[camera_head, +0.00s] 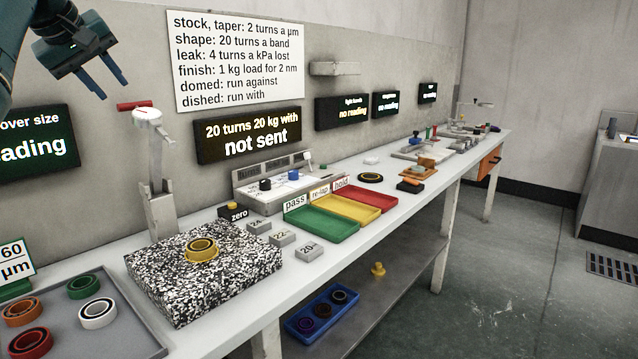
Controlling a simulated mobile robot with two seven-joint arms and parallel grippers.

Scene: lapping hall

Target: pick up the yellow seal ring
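The yellow seal ring (201,249) lies flat on the speckled black-and-white surface plate (165,283), with a dark inner band showing. Nothing touches it from above. My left gripper (106,90) is at the upper left, in front of the wall and well above the plate. Its two fingers are apart with nothing between them. My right gripper is not in view.
A gauge stand (160,190) rises just behind the plate. A grey tray (128,327) with several coloured rings lies left of it. Grey weight blocks (310,251) and green, yellow and red trays (322,228) are to the right. A small yellow object (377,269) is on the lower shelf.

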